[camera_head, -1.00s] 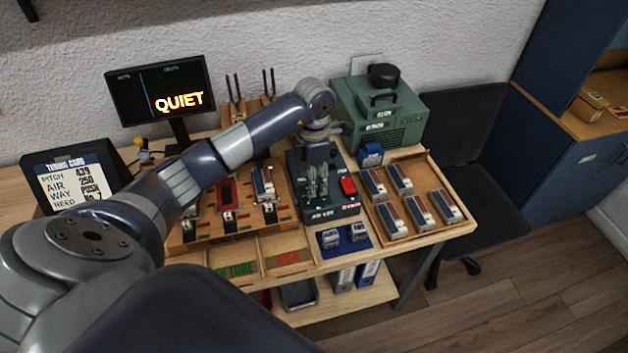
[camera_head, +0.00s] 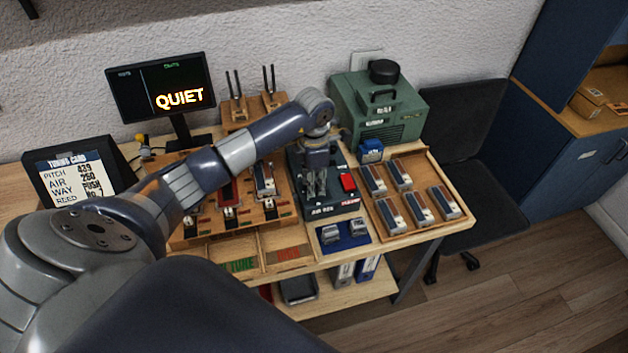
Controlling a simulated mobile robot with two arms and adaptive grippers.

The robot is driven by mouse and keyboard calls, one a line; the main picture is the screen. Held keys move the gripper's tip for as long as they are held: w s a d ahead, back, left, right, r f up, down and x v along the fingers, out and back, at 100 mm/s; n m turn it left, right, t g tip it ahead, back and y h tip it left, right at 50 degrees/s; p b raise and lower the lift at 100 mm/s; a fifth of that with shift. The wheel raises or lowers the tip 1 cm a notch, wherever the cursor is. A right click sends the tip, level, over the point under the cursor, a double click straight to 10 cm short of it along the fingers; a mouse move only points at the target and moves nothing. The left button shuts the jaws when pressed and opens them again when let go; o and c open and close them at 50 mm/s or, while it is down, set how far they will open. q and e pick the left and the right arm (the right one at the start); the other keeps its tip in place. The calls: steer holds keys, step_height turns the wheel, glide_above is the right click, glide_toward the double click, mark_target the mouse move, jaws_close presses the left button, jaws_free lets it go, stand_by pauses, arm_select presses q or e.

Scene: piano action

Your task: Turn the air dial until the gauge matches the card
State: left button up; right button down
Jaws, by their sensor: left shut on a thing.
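The tuning card (camera_head: 75,180) stands in a dark frame at the left; it lists pitch 439, air about 250 (blurred), way push and a reed line partly hidden by my arm. The dark green air box (camera_head: 345,204) stands mid-table with a red switch (camera_head: 348,183) on its right. My left gripper (camera_head: 316,192) points down over the box, its fingers closed at the top face. It is shut on what seems to be the air dial, which the fingers hide. I cannot make out the gauge or its reading. My right gripper is out of view.
A monitor (camera_head: 160,88) reads QUIET. A green machine (camera_head: 378,110) stands behind the box. A wooden tray (camera_head: 447,222) of several reed blocks is at the right, a blue mat (camera_head: 343,247) in front. Reed racks lie under my left arm.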

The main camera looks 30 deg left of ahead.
arm_select(q)
steer(key=shift+n, duration=0.3)
steer(key=shift+w+n+b, duration=0.1)
steer(key=shift+n+b, duration=0.6)
steer(key=shift+n, duration=0.5)
steer(key=shift+n+b, duration=0.35)
steer(key=shift+n, duration=0.85)
steer(key=o, duration=1.1)
steer(key=shift+c, duration=0.2)
steer(key=shift+r, duration=0.1)
